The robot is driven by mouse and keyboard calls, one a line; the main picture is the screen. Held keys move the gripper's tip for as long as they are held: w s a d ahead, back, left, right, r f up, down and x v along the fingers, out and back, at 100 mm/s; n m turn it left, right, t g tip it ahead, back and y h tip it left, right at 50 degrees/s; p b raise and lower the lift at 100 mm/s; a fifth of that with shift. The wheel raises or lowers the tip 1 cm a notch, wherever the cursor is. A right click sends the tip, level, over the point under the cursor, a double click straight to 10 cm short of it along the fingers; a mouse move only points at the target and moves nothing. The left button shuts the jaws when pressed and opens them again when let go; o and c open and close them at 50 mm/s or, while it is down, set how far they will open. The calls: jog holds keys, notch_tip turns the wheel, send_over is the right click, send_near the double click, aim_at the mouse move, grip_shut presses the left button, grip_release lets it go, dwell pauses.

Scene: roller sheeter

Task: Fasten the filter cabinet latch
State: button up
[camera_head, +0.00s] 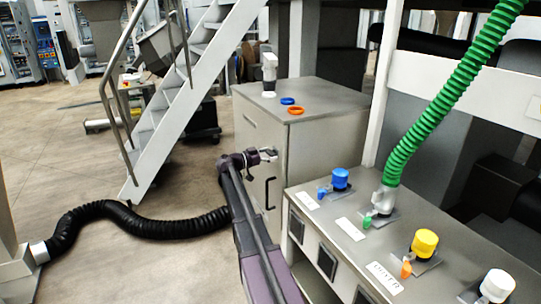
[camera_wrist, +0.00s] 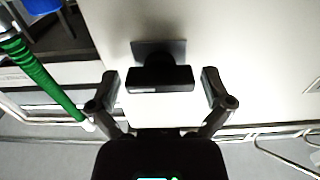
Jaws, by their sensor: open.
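The grey filter cabinet (camera_head: 325,98) stands in the middle of the head view, with a black bar handle (camera_head: 270,194) on its front. My gripper (camera_head: 268,155) is at the upper part of that front, above the handle. In the wrist view a black block-shaped latch (camera_wrist: 160,79) on a dark plate stands out from the pale cabinet face. My gripper (camera_wrist: 160,93) is open there, one finger on each side of the latch, with gaps on both sides. In the head view my gripper hides the latch, so its setting cannot be told.
A bench (camera_head: 360,246) with coloured caps and a green hose (camera_head: 452,90) stands right of my arm. A white stair (camera_head: 170,112) and a black hose (camera_head: 130,218) are at the left. A blue ring (camera_head: 287,101) and an orange ring (camera_head: 295,111) lie on the cabinet.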

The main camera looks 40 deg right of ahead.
jog(key=c, duration=1)
jog(key=shift+o, duration=0.2)
jog(key=shift+n, duration=0.4)
jog(key=n, duration=0.8)
jog(key=shift+n, duration=0.4)
jog(key=n, duration=0.4)
jog(key=shift+n, duration=2.2)
